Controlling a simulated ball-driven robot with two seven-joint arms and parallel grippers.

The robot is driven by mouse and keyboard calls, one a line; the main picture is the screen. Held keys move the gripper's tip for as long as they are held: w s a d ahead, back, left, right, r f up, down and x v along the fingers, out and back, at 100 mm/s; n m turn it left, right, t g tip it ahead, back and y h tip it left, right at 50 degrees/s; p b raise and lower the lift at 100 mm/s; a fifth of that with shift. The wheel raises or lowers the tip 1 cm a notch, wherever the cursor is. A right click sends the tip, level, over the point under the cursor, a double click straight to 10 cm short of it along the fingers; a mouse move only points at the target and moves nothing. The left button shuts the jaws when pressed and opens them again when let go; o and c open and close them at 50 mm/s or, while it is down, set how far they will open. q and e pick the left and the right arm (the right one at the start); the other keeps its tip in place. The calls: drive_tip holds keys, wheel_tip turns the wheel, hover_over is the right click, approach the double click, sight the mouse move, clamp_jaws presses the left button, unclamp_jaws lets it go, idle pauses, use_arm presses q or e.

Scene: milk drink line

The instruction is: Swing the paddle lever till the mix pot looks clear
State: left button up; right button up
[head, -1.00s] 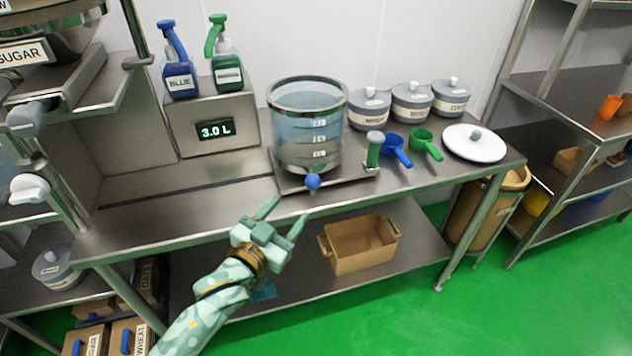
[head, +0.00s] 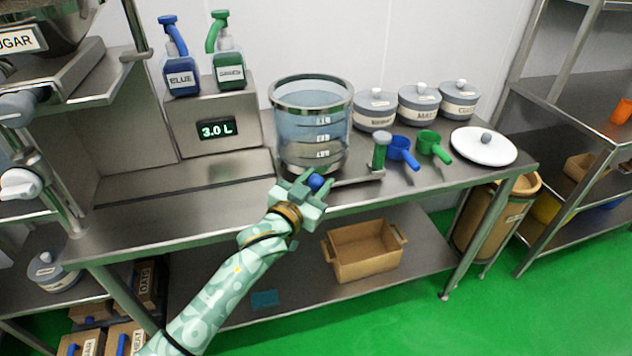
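The mix pot (head: 311,115) is a see-through, metal-rimmed vessel with level marks, on a metal base on the counter. Its contents look pale blue-grey above, with a duller beige-grey band low down. A blue ball knob (head: 316,182) sits at the front foot of the pot; I take it for the end of the paddle lever, whose arm I cannot make out. My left gripper (head: 318,176) is at this knob, its fingers on either side of it. Whether they press on the knob I cannot tell. My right gripper is out of view.
A green upright handle (head: 380,152) stands right of the pot, with a blue scoop (head: 404,152), a green scoop (head: 433,145) and a white lid (head: 484,146) beyond. Lidded canisters (head: 419,103) stand behind.

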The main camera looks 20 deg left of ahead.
use_arm(q)
clamp_jaws()
drive_tip(key=shift+a+r+p, duration=0.1)
drive_tip(key=shift+p, duration=0.2)
drive_tip(key=a+h+p, duration=0.1)
drive_tip(key=a, duration=0.1)
drive_tip(key=a+m+h+p, duration=0.1)
drive_tip(key=a+p, duration=0.1)
drive_tip(key=s+a+m+g+h+p, duration=0.1)
drive_tip(key=shift+s+a+r+h, duration=0.1)
drive_tip(key=shift+a+h, duration=0.2)
drive_tip(key=shift+a, duration=0.25)
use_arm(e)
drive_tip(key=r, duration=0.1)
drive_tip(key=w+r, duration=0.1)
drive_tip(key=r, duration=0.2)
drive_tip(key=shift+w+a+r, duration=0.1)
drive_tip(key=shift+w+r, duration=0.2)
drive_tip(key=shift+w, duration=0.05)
use_arm(q)
drive_tip(key=o, duration=0.7)
unclamp_jaws()
drive_tip(key=shift+f, duration=0.2)
drive_tip(key=shift+c, duration=0.2)
